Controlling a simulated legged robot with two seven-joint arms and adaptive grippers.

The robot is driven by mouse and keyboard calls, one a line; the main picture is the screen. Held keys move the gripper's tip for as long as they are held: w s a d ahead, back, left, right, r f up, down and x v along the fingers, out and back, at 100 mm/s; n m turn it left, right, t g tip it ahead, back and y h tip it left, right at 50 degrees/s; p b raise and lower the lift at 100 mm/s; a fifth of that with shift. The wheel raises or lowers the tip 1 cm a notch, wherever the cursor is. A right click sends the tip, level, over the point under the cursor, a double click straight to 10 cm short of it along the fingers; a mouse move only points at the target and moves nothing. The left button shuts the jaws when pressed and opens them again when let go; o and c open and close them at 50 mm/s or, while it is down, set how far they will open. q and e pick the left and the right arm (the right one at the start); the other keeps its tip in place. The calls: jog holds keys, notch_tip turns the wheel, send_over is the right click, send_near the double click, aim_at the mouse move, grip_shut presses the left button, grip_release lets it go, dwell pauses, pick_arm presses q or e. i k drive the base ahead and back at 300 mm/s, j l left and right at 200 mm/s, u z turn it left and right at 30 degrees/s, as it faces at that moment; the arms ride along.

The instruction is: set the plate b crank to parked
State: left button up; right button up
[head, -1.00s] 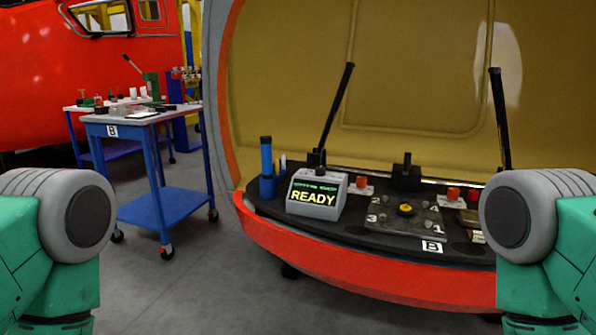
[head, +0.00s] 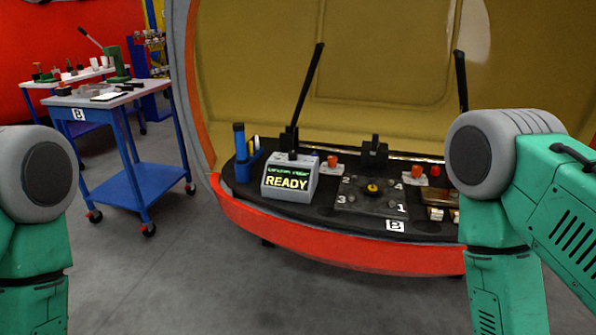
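Plate B (head: 371,199) is a dark square plate with corners numbered 1 to 4 and a yellow centre, lying on the black deck of the nosecone. A white B label (head: 395,226) sits at its front edge. A small black lever block (head: 374,152) stands behind the plate; I cannot tell whether it is the crank. A grey display box (head: 290,178) reading READY stands left of the plate. Only upper parts of my green and grey arms show, at the left and right edges. Neither gripper is in view.
Two tall black levers (head: 308,88) and (head: 461,82) rise from the deck. A blue cylinder (head: 240,153) stands at its left end, and orange-red knobs (head: 332,161) sit behind. The red rim (head: 320,246) borders the front. A blue cart (head: 137,187) stands left; the floor between is clear.

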aim_at(375, 143)
jog(key=i+j+z, duration=0.4)
jog(key=j+z, duration=0.2)
jog(key=i+j+z, duration=0.25)
jog(key=j+z, duration=0.3)
jog(key=i+j, duration=0.05)
jog(key=j, duration=0.05)
